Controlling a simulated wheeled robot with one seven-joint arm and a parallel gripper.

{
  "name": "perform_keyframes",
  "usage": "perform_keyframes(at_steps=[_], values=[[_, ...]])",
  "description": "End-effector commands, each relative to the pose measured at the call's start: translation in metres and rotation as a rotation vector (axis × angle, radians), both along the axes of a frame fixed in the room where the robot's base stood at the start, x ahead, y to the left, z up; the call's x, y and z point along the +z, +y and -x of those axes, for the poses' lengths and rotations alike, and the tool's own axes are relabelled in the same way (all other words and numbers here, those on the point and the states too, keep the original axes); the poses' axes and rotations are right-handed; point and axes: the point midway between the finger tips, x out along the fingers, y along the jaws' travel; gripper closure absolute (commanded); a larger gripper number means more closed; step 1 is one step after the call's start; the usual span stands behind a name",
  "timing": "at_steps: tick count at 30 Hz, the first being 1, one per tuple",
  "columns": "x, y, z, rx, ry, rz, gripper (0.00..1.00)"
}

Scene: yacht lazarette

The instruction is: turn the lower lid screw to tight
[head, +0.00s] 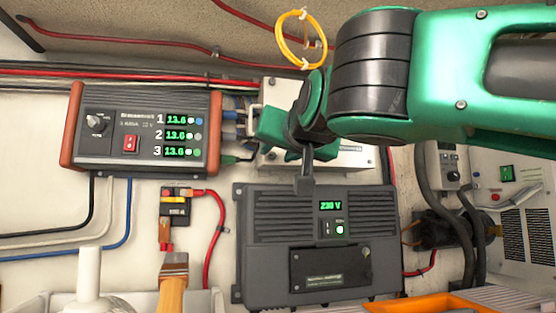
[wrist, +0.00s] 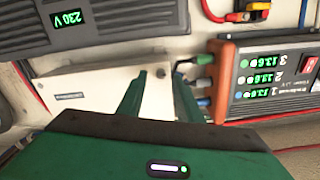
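A dark cover plate (head: 318,268) sits on the lower front of the grey 230 V unit (head: 262,254) in the head view. Small marks show at its edges, but I cannot tell which is the lower lid screw or how it is turned. The grey unit also shows in the wrist view (wrist: 115,32), its cover out of frame. My gripper (head: 285,140) is above the grey unit, in front of a white box (head: 350,156). In the wrist view, the green fingers of my gripper (wrist: 160,80) are apart with nothing held between them. The white box (wrist: 88,88) lies beyond them.
The red-ended charger (head: 142,130) is left of my gripper, with cables (head: 228,125) at its right side. A fuse block (head: 176,204), a brush (head: 173,270) and an orange tray (head: 425,303) are lower down. A white vented unit (head: 520,215) stands right.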

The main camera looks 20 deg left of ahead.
Motion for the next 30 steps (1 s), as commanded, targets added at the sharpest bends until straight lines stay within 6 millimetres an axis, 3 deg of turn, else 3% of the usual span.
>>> perform_keyframes(at_steps=[6,17,21,30], values=[[0.0,0.011,-0.019,-0.001,0.001,-0.001,0.68],[0.0,0.013,-0.023,0.0,0.0,0.0,0.68],[0.0,0.013,-0.022,-0.001,0.0,0.0,0.99],[0.0,0.013,-0.023,-0.003,0.006,-0.009,1.0]])
